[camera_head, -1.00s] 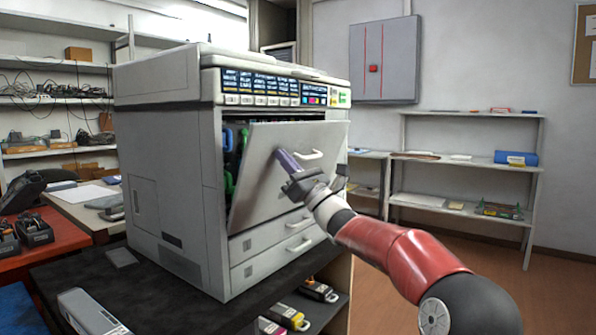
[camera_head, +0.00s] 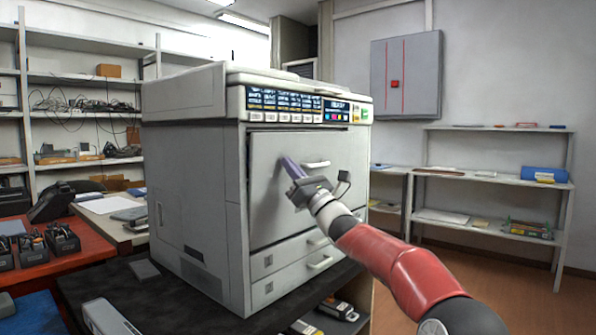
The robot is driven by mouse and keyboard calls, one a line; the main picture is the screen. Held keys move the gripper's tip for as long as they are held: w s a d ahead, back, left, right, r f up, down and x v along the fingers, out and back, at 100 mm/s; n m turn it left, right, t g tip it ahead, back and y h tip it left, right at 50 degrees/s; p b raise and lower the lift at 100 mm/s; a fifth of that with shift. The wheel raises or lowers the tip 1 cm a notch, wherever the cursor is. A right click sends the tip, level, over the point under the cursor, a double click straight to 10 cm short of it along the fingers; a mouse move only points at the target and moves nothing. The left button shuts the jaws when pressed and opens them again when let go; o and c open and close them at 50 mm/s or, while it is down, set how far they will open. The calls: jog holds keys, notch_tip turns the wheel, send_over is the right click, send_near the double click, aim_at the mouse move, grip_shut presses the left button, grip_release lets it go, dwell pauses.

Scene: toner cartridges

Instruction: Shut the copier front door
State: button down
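The copier (camera_head: 195,175) is a large grey-white machine on a dark table top. Its front door (camera_head: 270,200) is a grey panel with a white handle (camera_head: 316,165) near its top right. The door stands upright and looks flush or nearly flush with the front; only a thin dark line shows along its top edge. My gripper (camera_head: 291,166) has its purple-grey fingers against or very close to the door's upper middle, left of the handle. The fingers look together, but their tips are seen edge-on, so I cannot tell if they are shut.
Two drawers with white handles (camera_head: 320,262) sit below the door. Cartridges (camera_head: 338,308) lie on the shelf under the table top. A red table (camera_head: 75,262) with black items stands at left. Shelves (camera_head: 500,178) stand along the right wall, with open floor in front.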

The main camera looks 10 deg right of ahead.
jog(key=s+d+b, duration=0.5)
jog(key=s+b, duration=0.1)
jog(key=s, duration=0.1)
jog(key=shift+d, duration=0.3)
jog(key=shift+s+r, duration=0.1)
